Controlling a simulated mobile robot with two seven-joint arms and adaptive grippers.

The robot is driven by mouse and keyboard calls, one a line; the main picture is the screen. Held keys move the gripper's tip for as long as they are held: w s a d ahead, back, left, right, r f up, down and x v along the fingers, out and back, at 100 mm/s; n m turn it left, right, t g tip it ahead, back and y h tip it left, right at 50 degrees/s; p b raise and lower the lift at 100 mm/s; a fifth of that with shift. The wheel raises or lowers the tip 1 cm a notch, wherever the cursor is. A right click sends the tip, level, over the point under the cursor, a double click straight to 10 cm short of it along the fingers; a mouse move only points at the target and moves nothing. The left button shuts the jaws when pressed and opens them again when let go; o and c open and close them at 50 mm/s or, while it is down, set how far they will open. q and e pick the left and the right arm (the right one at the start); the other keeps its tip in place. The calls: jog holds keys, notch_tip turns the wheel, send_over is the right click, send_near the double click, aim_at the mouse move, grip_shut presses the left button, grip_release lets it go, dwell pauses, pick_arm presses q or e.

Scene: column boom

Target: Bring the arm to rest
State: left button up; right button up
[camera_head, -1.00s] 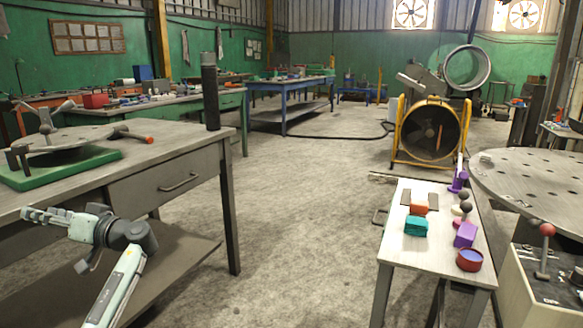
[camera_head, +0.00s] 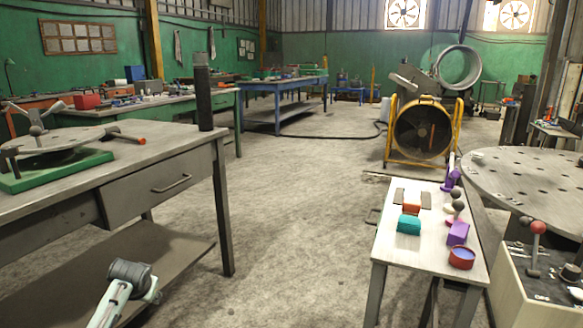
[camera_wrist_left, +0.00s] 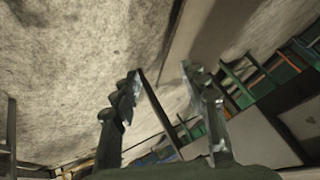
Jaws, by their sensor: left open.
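My left arm (camera_head: 128,282) shows at the bottom left of the head view, folded low in front of the grey workbench. Its gripper is not clear in that view. In the left wrist view my left gripper (camera_wrist_left: 160,85) is open, its two dark fingers apart with nothing between them. Past the fingers are the concrete floor and a tilted view of the workshop. My right arm and right gripper do not show.
A grey workbench (camera_head: 120,190) with a drawer stands close on the left. A narrow table (camera_head: 393,243) with small coloured objects stands at the right, beside a round perforated table (camera_head: 540,185). Concrete floor (camera_head: 290,220) lies clear between them. A yellow-framed fan (camera_head: 422,130) stands behind.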

pick_arm(q)
jog(key=s+d+f+g+h, duration=0.1)
jog(key=s+d+f, duration=0.2)
jog(key=s+f, duration=0.4)
jog(key=s+d+f, duration=0.4)
jog(key=s+f, duration=0.1)
jog(key=s, duration=0.4)
jog(key=s+d+f+g, duration=0.1)
jog(key=s+d+f, duration=0.1)
jog(key=s, duration=0.8)
jog(key=s+d+f+m+g+h, duration=0.1)
jog(key=s+d+f, duration=0.1)
jog(key=s, duration=0.8)
jog(key=shift+s+d+f+g+h, duration=0.2)
jog(key=shift+d+g+h, duration=0.1)
jog(key=shift+d, duration=0.45)
